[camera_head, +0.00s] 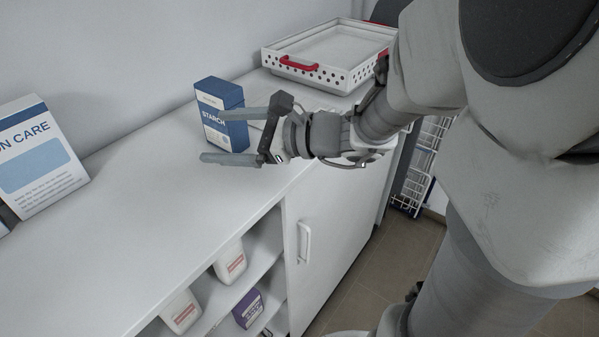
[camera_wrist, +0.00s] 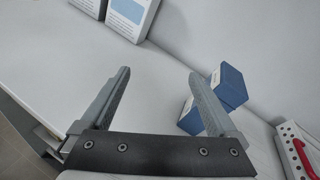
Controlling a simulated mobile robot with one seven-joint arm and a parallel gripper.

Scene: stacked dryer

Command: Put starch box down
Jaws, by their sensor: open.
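The starch box (camera_head: 233,96), blue and white with "STARCH" on its front, stands upright on the white countertop (camera_head: 150,190) near the wall. My gripper (camera_head: 213,136) is open, with its fingers spread beside the box on the near side. One finger crosses in front of the box's face in the head view. In the wrist view the box (camera_wrist: 230,84) lies behind and to the right of the right finger, which hides part of it. The space between the fingers of my gripper (camera_wrist: 160,73) holds nothing. Whether a finger touches the box, I cannot tell.
A white perforated tray (camera_head: 345,78) with red handles sits at the counter's far end. A large "ON CARE" box (camera_head: 40,158) stands at the left. Shelves below hold white bottles (camera_head: 230,262) and a purple box (camera_head: 248,308). The counter's middle is clear.

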